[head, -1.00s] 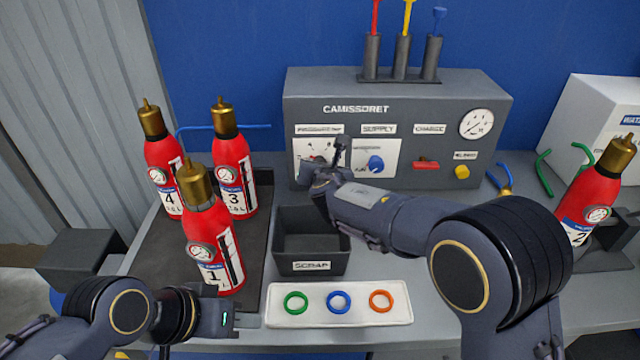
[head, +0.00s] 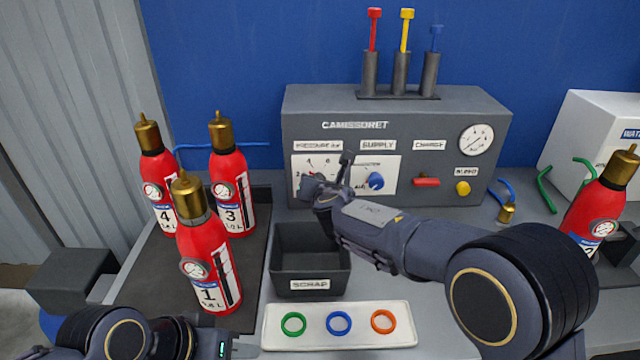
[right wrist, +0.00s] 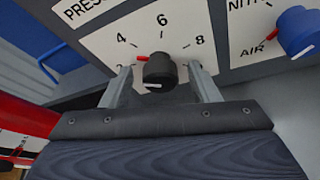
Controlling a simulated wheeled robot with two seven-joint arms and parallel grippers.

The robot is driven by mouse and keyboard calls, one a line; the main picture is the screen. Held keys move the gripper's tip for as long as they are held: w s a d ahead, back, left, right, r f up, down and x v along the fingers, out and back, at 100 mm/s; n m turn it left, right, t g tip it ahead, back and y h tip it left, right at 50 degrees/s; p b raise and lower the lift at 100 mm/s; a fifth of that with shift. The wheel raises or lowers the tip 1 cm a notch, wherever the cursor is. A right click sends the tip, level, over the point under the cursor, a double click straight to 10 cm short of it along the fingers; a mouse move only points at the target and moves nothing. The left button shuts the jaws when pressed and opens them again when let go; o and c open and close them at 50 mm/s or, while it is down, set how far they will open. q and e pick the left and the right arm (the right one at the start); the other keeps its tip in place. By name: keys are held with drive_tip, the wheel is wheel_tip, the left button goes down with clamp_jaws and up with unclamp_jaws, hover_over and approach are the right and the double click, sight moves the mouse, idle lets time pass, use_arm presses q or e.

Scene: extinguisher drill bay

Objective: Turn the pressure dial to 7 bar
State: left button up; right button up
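The pressure dial's black knob (right wrist: 159,70) sits on a white scale plate (right wrist: 100,15) in the right wrist view. In the head view, my right gripper (head: 318,186) is at the pressure scale (head: 308,164) and hides most of the knob. My left gripper (head: 222,342) is low at the left, below bottle 1; its fingers are not clear.
The blue supply knob (head: 375,181) is just right of the dial, with the red charge switch (head: 426,182) and yellow bleed button (head: 463,188) beyond. The scrap bin (head: 311,262) lies below my right forearm. Red bottles (head: 207,262) stand at the left.

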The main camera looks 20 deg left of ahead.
drive_tip(key=b+v, duration=0.1)
drive_tip(key=v, duration=0.7)
drive_tip(key=shift+w, duration=0.15)
